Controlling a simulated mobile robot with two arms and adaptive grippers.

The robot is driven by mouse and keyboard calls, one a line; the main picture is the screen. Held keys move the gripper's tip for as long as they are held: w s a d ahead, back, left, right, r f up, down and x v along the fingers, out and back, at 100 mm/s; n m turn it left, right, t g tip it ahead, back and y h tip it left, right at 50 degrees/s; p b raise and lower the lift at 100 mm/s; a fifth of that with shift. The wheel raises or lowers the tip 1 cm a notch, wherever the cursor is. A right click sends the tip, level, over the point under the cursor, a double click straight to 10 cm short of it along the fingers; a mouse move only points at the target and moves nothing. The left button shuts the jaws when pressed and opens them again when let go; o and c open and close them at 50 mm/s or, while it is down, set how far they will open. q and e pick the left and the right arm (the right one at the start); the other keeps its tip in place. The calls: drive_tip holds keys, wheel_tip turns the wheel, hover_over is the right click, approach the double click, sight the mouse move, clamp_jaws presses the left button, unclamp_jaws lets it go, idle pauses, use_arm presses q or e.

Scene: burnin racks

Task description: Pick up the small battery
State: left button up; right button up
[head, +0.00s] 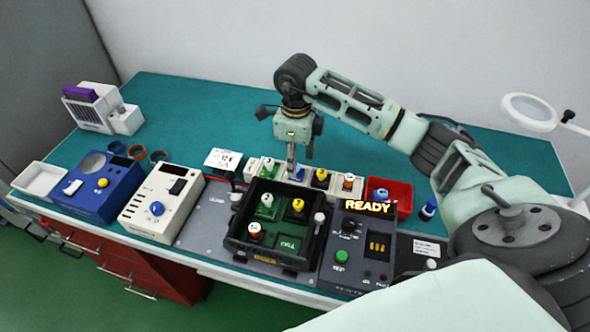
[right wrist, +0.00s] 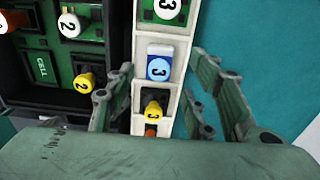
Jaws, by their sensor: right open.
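Several numbered batteries stand in a white rack at the table's middle: a white-topped one (right wrist: 166,8), a blue-topped one (right wrist: 158,68), a yellow-topped one (right wrist: 153,110) and an orange-topped one (right wrist: 150,131), each marked 3 where readable. The yellow and orange tops look smaller than the others. In the head view the yellow (head: 320,176) and orange (head: 348,181) ones stand right of my gripper. My right gripper (head: 292,174) points down over the rack, open and empty. In the right wrist view its fingers (right wrist: 162,68) are on either side of the rack, around the blue-topped battery. My left gripper is out of view.
A grey test panel (head: 345,262) reads READY.

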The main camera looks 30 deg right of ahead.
wheel_tip(320, 180, down, 2)
drive_tip(key=shift+a+f+p, duration=0.15)
drive_tip(key=shift+f+p, duration=0.05)
drive_tip(key=shift+p, duration=0.15)
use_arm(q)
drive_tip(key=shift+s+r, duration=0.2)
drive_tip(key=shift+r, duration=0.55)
use_arm(e)
drive_tip(key=shift+f, duration=0.45)
clamp_jaws()
